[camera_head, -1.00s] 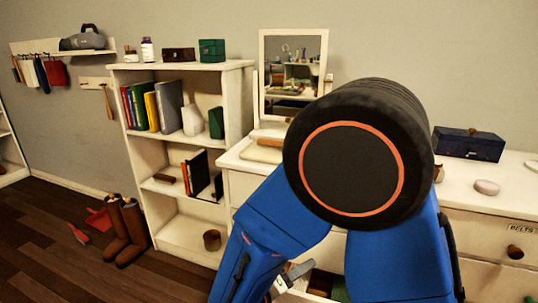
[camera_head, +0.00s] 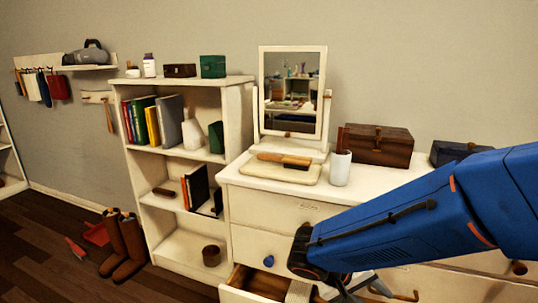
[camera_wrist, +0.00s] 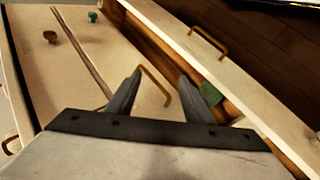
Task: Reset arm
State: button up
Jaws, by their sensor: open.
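My gripper (camera_head: 362,292) is low at the front of the white dresser (camera_head: 275,207), at the bottom edge of the head view and partly cut off. My blue arm reaches in from the right and covers part of the dresser's front. In the wrist view, my gripper (camera_wrist: 160,88) has its two grey fingers spread apart with nothing held between them. Beyond the fingers are a pale drawer front with a brass handle (camera_wrist: 209,40) and an opened drawer with something green (camera_wrist: 210,93) inside.
A lower dresser drawer (camera_head: 262,282) stands open. On top are a mirror (camera_head: 292,92), a brush (camera_head: 284,160) on a board, a white cup (camera_head: 340,168) and a wooden box (camera_head: 377,145). A bookshelf (camera_head: 238,112) stands left. Boots (camera_head: 122,243) stand on the floor.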

jog(key=s+d+r+t+y, duration=0.3)
jog(key=s+r+y, duration=0.5)
jog(key=s+r, duration=0.1)
jog(key=shift+s+d+y, duration=0.15)
jog(key=shift+s+y, duration=0.05)
jog(key=shift+y, duration=0.1)
dwell(0.5)
dwell(1.1)
